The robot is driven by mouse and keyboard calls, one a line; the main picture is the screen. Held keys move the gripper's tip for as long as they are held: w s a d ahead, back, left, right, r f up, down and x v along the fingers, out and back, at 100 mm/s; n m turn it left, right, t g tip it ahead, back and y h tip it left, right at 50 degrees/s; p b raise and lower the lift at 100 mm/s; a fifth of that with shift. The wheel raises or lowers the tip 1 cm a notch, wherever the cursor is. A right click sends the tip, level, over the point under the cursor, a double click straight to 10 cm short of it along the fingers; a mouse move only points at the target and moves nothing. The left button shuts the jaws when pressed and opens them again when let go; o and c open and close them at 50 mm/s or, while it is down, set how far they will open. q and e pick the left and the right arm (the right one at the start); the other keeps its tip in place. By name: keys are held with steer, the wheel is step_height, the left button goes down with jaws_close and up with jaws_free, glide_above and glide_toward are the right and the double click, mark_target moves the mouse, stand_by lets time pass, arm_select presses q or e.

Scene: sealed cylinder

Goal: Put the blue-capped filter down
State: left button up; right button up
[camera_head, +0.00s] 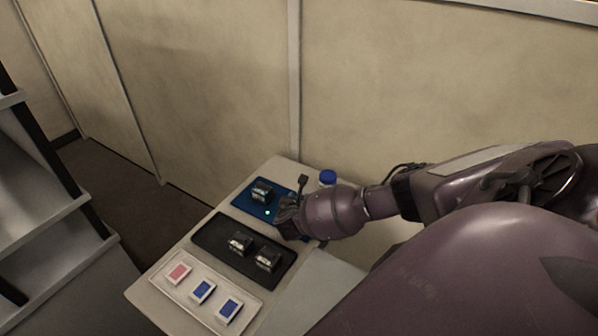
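The blue-capped filter (328,178) shows as a blue cap over a pale body, just behind my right wrist near the table's back right edge. Its lower part is hidden by my arm, so I cannot tell what it rests on. My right gripper (287,213) reaches in from the right over the right end of the blue tray (242,203). One dark finger points up; the rest of the grip is hidden or too small to read. The filter's cap is apart from the visible finger. My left gripper is not in view.
A dark block (262,191) sits on the blue tray. A black tray (212,235) holds two dark blocks. A white tray (182,297) in front holds one red-topped and two blue-topped boxes. A wall stands behind the table; grey shelving (45,225) is at left.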

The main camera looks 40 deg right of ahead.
steer(key=shift+f, duration=0.35)
steer(key=o, duration=0.9)
steer(key=shift+r, duration=0.1)
steer(key=shift+r, duration=0.35)
steer(key=v, duration=1.2)
steer(key=shift+p, duration=0.4)
